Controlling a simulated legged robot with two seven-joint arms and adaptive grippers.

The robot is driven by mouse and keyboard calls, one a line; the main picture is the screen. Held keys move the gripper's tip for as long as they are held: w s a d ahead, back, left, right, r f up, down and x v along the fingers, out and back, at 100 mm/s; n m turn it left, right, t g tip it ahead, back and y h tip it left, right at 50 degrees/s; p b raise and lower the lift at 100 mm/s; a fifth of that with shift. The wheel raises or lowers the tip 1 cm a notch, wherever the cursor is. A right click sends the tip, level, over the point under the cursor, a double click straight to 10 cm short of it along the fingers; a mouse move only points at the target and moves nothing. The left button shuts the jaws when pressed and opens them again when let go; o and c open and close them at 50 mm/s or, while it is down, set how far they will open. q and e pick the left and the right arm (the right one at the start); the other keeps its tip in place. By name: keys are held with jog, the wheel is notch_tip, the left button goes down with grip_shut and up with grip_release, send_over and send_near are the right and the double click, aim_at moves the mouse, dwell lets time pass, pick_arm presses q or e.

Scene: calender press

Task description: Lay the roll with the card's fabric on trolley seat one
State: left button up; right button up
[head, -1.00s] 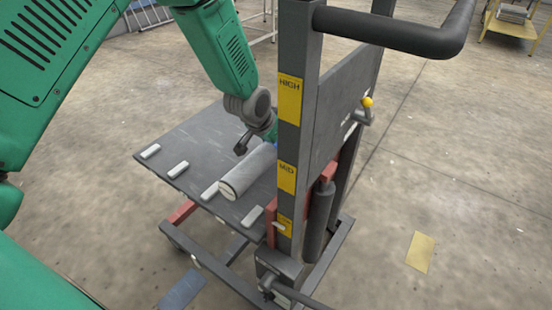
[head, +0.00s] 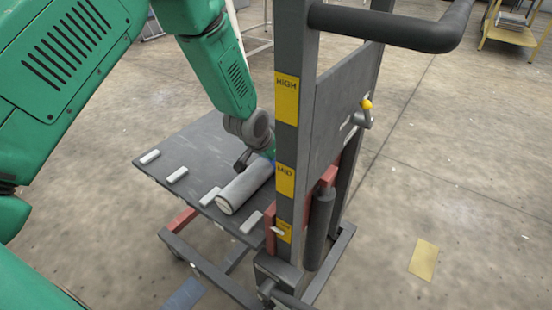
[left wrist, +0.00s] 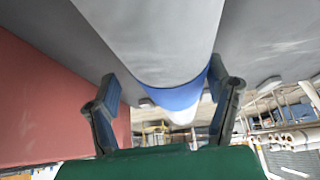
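The roll (head: 243,188) is pale grey with a light end face. It lies on the dark trolley deck (head: 195,150), between the two pale cleats nearest the mast at the front edge. In the left wrist view the roll (left wrist: 160,35) has a blue band (left wrist: 177,95) between the fingers. My left gripper (left wrist: 165,92) straddles this band, with a visible gap on the left side; the right finger looks close to it or touching. In the head view my left gripper (head: 252,160) is at the roll's far end, partly hidden by the mast. My right gripper is out of view.
The mast (head: 290,130) with yellow HIGH and MID labels stands right of the roll and hides part of the deck. More cleats (head: 177,174) line the deck edge at left. A black handle (head: 400,30) juts out at top right. The surrounding floor is open.

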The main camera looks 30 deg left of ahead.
pick_arm(q)
jog(key=shift+a+f, duration=0.1)
jog(key=shift+a, duration=0.55)
jog(key=p+v, duration=0.1)
jog(key=v, duration=0.1)
jog(key=p+v, duration=0.1)
jog(key=v, duration=0.2)
jog(key=d+v, duration=0.1)
jog(key=v, duration=0.1)
jog(key=shift+d+r+p, duration=0.1)
jog(key=shift+r+p, duration=0.3)
jog(key=shift+r, duration=0.05)
jog(key=v, duration=0.1)
jog(key=p+v, duration=0.1)
jog(key=v, duration=0.1)
jog(key=shift+s+a+r, duration=0.2)
jog(key=shift+a, duration=0.2)
jog(key=shift+s+a+r, duration=0.15)
jog(key=shift+s+r, duration=0.1)
jog(key=shift+d, duration=0.35)
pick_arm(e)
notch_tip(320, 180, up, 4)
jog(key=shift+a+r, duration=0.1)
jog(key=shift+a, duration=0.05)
